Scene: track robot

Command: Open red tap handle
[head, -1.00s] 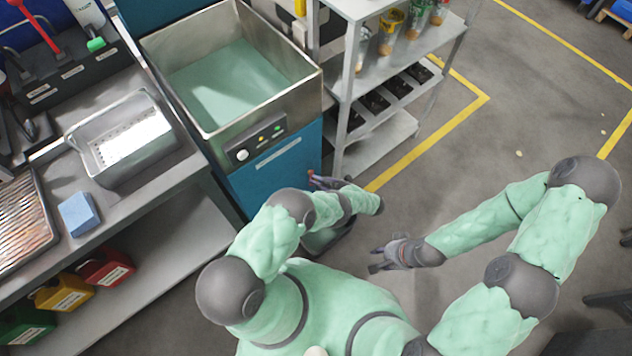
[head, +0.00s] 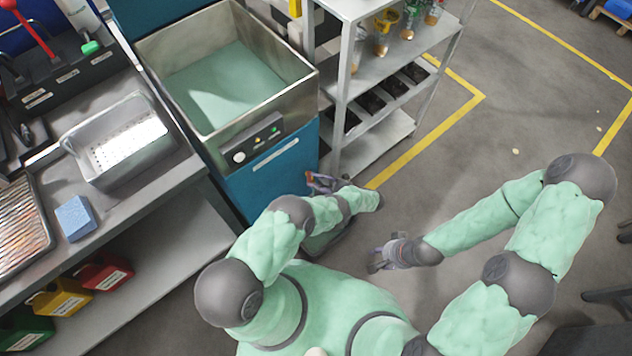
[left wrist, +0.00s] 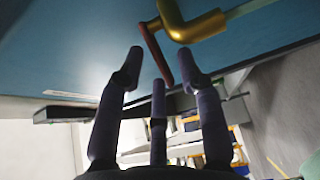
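The red tap handle (left wrist: 155,52) is a thin red lever joined to a brass tap (left wrist: 190,22) on a blue panel in the left wrist view. My left gripper (left wrist: 160,70) is open, its dark fingers spread around the handle's lower end. The handle's tip reaches down between the fingertips; I cannot tell whether any finger touches it. In the head view my left gripper (head: 326,182) is low beside the blue cabinet's front corner, with a small red part next to it. My right gripper (head: 382,258) hangs empty over the floor, its fingers apart.
The blue cabinet (head: 270,180) carries a steel basin (head: 225,75) of greenish liquid. A metal shelf rack (head: 375,150) stands close on its right. A workbench (head: 110,195) with a steel tray is at left.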

